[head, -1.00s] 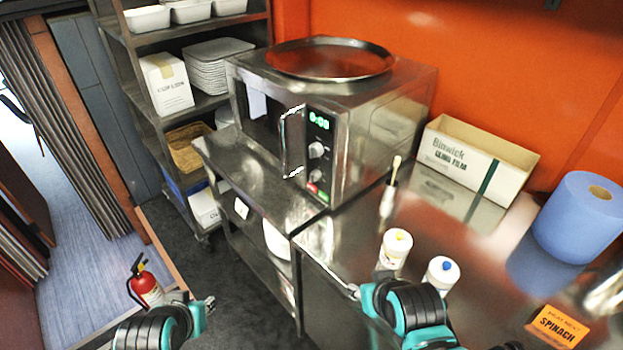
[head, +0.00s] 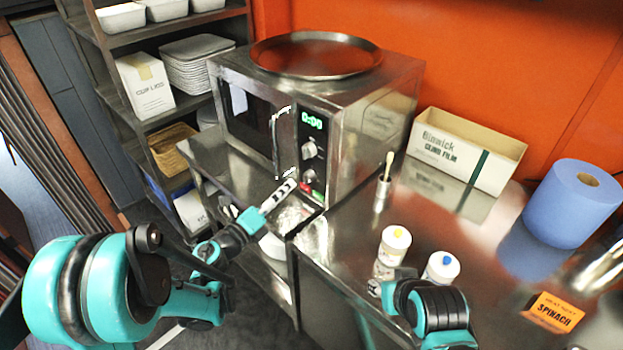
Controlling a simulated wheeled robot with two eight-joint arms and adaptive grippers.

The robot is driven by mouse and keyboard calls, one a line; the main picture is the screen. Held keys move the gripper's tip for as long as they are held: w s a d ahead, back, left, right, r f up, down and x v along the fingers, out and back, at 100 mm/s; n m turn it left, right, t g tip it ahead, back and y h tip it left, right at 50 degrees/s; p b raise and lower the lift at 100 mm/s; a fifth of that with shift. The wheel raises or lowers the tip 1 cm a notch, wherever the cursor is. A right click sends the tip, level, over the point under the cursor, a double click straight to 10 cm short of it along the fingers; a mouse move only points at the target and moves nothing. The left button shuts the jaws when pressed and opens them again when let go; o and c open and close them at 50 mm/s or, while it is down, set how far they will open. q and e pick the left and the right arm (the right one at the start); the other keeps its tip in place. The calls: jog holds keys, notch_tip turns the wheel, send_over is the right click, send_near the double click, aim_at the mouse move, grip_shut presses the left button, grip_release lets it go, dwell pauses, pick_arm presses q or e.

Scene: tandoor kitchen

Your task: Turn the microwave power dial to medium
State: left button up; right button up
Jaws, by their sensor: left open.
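The steel microwave (head: 385,110) stands on a steel stand against the orange wall, its door shut and its green display reading 0:00. Its front panel carries an upper silver dial (head: 310,149) and a lower dial (head: 308,176). Both dial settings are too small to read, and I cannot tell which sets power. My left gripper (head: 289,187) is open and empty, just in front of the panel's lower part, below the upper dial and near the lower one. I cannot tell whether it touches the panel.
A large round pan (head: 316,55) lies on the microwave. The door handle (head: 275,145) is left of the dials. On the right counter stand two squeeze bottles (head: 392,248), a pot with a brush (head: 382,190), a cling film box (head: 465,150) and a blue roll (head: 572,205).

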aim_at(305, 180)
jog(key=shift+f, duration=0.1)
pick_arm(q)
jog(key=shift+m+g, duration=0.3)
jog(key=shift+m, duration=0.2)
jog(key=x, duration=0.2)
jog(key=b+x, duration=0.1)
jog(key=x, duration=0.2)
jog(key=f+x, duration=0.1)
jog(key=x, duration=0.2)
jog(key=shift+s+d+b, duration=0.25)
jog(key=shift+d+b, duration=0.15)
pick_arm(e)
jog(key=shift+f, duration=0.75)
pick_arm(q)
jog(key=shift+r, duration=0.1)
grip_shut()
